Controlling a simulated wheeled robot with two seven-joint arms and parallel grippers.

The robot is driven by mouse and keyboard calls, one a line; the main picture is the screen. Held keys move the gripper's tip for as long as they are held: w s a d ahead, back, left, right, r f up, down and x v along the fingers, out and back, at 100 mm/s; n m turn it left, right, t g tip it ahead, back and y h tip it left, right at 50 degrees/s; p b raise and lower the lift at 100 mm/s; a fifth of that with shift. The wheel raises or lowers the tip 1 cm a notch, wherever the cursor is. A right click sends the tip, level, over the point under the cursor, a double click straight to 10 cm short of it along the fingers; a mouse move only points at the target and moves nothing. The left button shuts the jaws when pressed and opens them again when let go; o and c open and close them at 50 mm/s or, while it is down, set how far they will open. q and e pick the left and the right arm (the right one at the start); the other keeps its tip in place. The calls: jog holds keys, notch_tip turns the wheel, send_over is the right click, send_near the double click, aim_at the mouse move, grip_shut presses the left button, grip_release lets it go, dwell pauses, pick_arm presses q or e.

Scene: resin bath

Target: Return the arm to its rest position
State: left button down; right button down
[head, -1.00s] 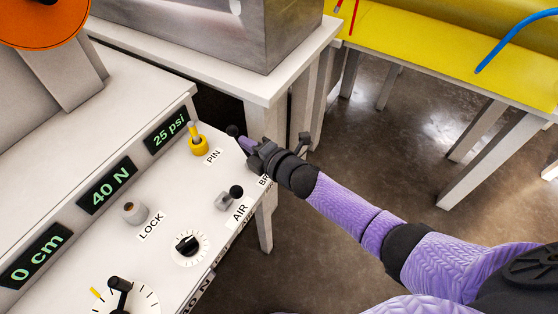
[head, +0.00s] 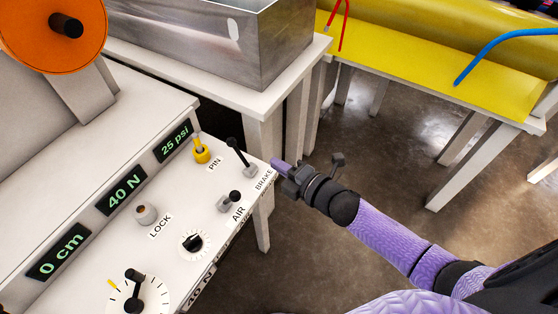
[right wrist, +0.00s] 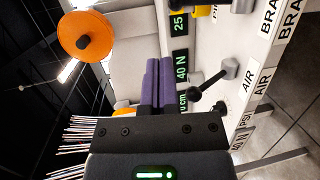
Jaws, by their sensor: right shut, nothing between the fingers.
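My right gripper (head: 281,166) is at the right edge of the control panel (head: 205,225), beside the BRAKE label. Its purple fingers are shut together with nothing between them; they also show in the right wrist view (right wrist: 158,82). The black BRAKE lever (head: 238,153) stands on the panel to the left of the fingertips, with a gap between them. My purple and black right arm reaches in from the lower right. My left gripper is not in view.
The panel carries a yellow PIN (head: 201,151), an AIR lever (head: 230,201), a LOCK knob (head: 147,214) and dials. A metal bath (head: 215,40) stands behind on a white table. A yellow table (head: 430,75) is at the back right. Open floor lies between.

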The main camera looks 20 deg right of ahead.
jog(key=s+d+f+m+g+h, duration=0.3)
jog(key=s+f+m, duration=0.3)
jog(key=s+f, duration=0.3)
jog(key=s+d+f+m+g+h, duration=0.35)
jog(key=s+f+m, duration=0.3)
jog(key=f, duration=0.55)
jog(key=s+f+m+g, duration=0.2)
jog(key=s, duration=0.7)
jog(key=s+f+m+g+h, duration=0.1)
jog(key=s+f+m+g, duration=0.2)
jog(key=s, duration=0.6)
jog(key=s+f+m+g, duration=0.2)
jog(key=s+m+g, duration=0.1)
jog(key=s, duration=0.6)
jog(key=shift+f, duration=0.3)
jog(key=shift+a+m+h, duration=0.1)
jog(key=shift+m+h, duration=0.15)
